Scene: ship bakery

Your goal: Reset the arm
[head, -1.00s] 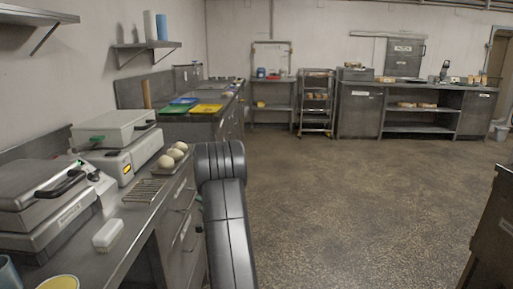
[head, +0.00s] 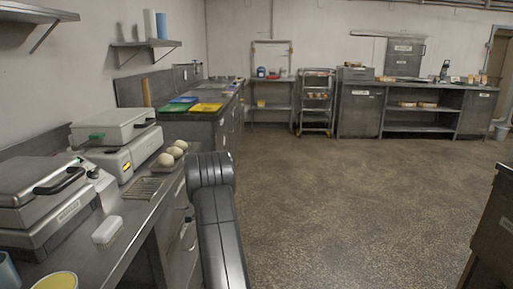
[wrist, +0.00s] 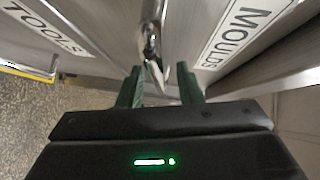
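My gripper (wrist: 159,82) shows in the wrist view as two dark green fingers that stand apart, with nothing clearly held. A shiny metal piece, perhaps a drawer handle (wrist: 150,45), lies in line with the gap between them; I cannot tell how far beyond the tips it is. In the head view my arm (head: 219,235) rises beside the left counter's front; the gripper itself is hidden there.
The left counter (head: 128,236) carries two hinged steel appliances, pale dough balls (head: 172,155), a wire rack (head: 143,188) and a white brush-like block (head: 107,231). Coloured boards lie on the counter beyond. The floor (head: 340,210) to the right is open, with a dark cabinet (head: 495,240) at the right edge.

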